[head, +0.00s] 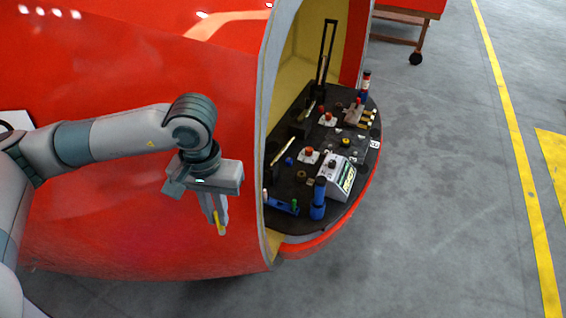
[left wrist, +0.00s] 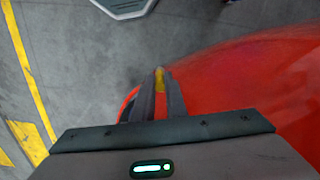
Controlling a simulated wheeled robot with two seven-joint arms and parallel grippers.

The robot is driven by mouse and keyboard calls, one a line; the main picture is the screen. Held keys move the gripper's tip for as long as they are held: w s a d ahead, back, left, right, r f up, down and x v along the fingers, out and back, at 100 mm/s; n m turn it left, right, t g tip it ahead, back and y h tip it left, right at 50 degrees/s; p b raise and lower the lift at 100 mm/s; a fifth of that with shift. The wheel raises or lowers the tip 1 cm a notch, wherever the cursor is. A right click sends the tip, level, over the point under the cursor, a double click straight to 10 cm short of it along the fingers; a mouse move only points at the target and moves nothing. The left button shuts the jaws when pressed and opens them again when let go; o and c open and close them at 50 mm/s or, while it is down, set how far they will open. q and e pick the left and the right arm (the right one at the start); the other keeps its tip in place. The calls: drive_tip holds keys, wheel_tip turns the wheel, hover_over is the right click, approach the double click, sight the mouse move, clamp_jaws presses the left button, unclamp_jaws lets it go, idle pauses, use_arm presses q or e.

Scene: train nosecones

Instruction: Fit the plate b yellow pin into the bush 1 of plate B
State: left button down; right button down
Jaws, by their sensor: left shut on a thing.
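My left gripper (head: 220,222) is shut on the yellow pin (head: 221,227) and points down in front of the red nosecone, left of the dark work deck. In the left wrist view the yellow pin (left wrist: 159,79) shows between the fingertips of my left gripper (left wrist: 160,88). Plate B and bush 1 cannot be told apart for sure among the small parts on the deck (head: 328,215). My right gripper is not in view.
The red nosecone (head: 110,215) fills the left and its edge (head: 268,150) stands between my left gripper and the deck. A white box (head: 337,180) and a blue cylinder (head: 318,200) stand on the deck. Grey floor (head: 450,200) lies open on the right.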

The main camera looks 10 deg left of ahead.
use_arm(q)
drive_tip(key=s+f+b, duration=0.2)
drive_tip(key=f+b, duration=0.5)
drive_tip(key=f, duration=0.7)
drive_tip(key=s+f+b, duration=0.2)
drive_tip(key=f+b, duration=0.4)
drive_tip(key=f, duration=0.8)
drive_tip(key=shift+f+b, duration=0.35)
